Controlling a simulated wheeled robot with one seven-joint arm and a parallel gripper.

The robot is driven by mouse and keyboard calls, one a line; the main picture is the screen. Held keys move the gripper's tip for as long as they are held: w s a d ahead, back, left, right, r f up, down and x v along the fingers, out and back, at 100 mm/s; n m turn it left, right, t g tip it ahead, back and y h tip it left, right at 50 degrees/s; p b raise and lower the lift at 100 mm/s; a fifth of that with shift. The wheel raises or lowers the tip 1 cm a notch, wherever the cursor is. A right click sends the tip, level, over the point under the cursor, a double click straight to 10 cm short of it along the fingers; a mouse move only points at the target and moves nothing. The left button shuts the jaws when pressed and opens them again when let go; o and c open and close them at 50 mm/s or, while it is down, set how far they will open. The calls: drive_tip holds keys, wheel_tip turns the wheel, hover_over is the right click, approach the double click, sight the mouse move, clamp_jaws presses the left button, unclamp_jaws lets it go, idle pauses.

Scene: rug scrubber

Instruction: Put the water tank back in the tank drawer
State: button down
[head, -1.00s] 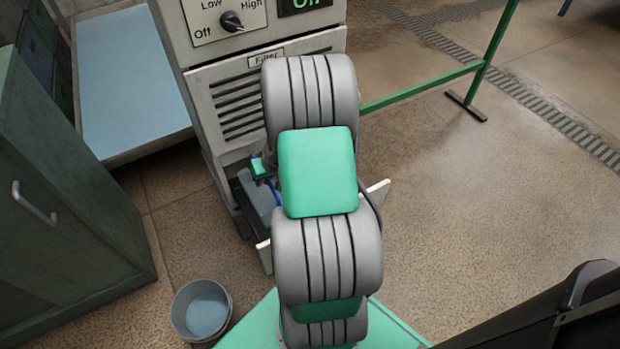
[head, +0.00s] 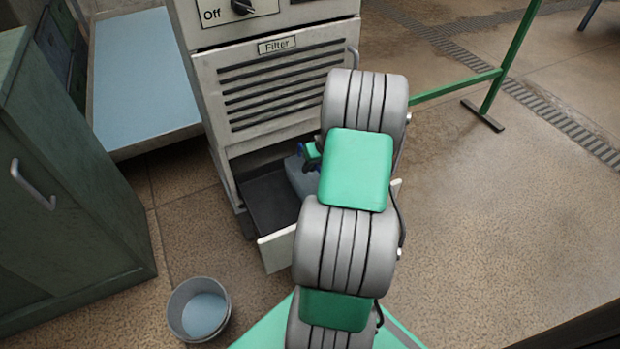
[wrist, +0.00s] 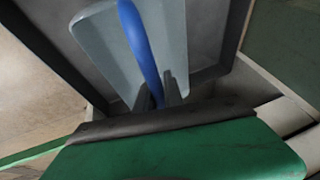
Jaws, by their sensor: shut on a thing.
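The water tank (head: 301,178) is a grey-blue box, partly hidden behind my arm in the head view. In the wrist view the tank (wrist: 95,30) shows from above with a blue handle (wrist: 139,42) across it. My gripper (wrist: 172,88) is shut on that handle. The tank drawer (head: 268,204) is pulled open at the bottom of the machine, with a dark floor and a pale front panel (head: 278,249). The tank is over or inside the right part of the drawer; I cannot tell whether it touches the floor.
The machine's slatted filter panel (head: 283,88) is above the drawer. A grey bucket (head: 186,308) stands on the floor at front left. A dark green cabinet (head: 60,190) is at left, and a green rail (head: 455,84) at right. The floor on the right is open.

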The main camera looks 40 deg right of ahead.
sight(310, 188)
wheel_tip(310, 188, down, 4)
drive_tip(key=shift+d+r+b, duration=0.1)
drive_tip(key=shift+r+b, duration=0.1)
drive_tip(key=shift+b, duration=0.95)
drive_tip(key=shift+r, duration=0.2)
drive_tip(key=shift+f, duration=0.2)
drive_tip(key=c, duration=1.5)
unclamp_jaws()
drive_tip(key=shift+o, duration=0.2)
